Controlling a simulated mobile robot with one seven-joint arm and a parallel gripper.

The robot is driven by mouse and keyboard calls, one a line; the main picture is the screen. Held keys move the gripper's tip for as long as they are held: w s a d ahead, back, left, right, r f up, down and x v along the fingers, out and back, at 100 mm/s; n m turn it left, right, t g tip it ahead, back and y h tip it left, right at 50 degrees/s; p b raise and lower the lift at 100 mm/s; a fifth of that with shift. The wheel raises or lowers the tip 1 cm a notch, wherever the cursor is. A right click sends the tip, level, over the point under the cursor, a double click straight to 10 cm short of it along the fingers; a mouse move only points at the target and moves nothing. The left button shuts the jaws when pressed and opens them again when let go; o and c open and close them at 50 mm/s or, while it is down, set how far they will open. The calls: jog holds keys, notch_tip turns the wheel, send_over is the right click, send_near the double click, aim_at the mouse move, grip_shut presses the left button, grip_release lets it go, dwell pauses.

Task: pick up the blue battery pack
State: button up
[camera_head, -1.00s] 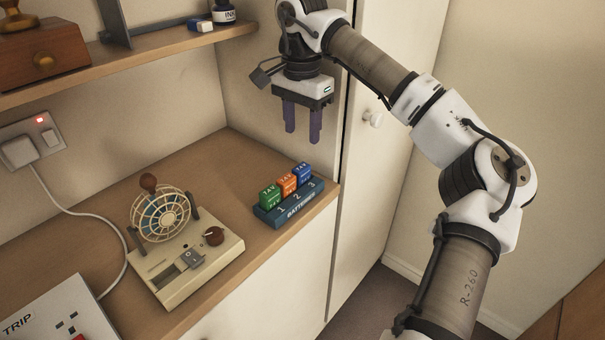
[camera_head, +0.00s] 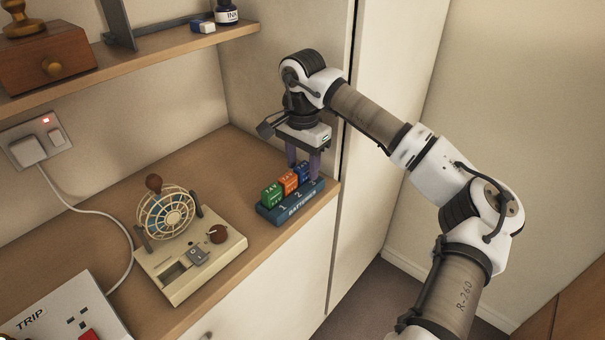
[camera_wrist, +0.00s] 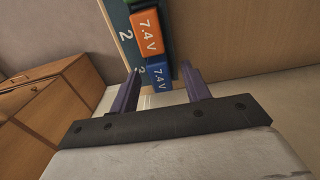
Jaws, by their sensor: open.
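The blue battery pack (camera_head: 303,169) stands in slot 3, the right end of the dark blue battery holder (camera_head: 290,208). My gripper (camera_head: 302,168) is open, pointing down over the blue pack. Its two purple fingers are on either side of the pack in the head view, and the right finger partly hides it. In the wrist view the gripper (camera_wrist: 160,82) has the blue pack between its fingertips. I cannot tell whether either finger touches it.
The orange pack (camera_head: 288,182) and green pack (camera_head: 271,195) stand beside the blue one. A cream device with a wire wheel (camera_head: 190,260) stands to the left. A shelf (camera_head: 150,55) runs above, and a tall cabinet door (camera_head: 385,120) is to the right.

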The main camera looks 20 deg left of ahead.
jog(key=c, duration=0.9)
jog(key=shift+c, duration=0.4)
jog(key=shift+r, duration=0.1)
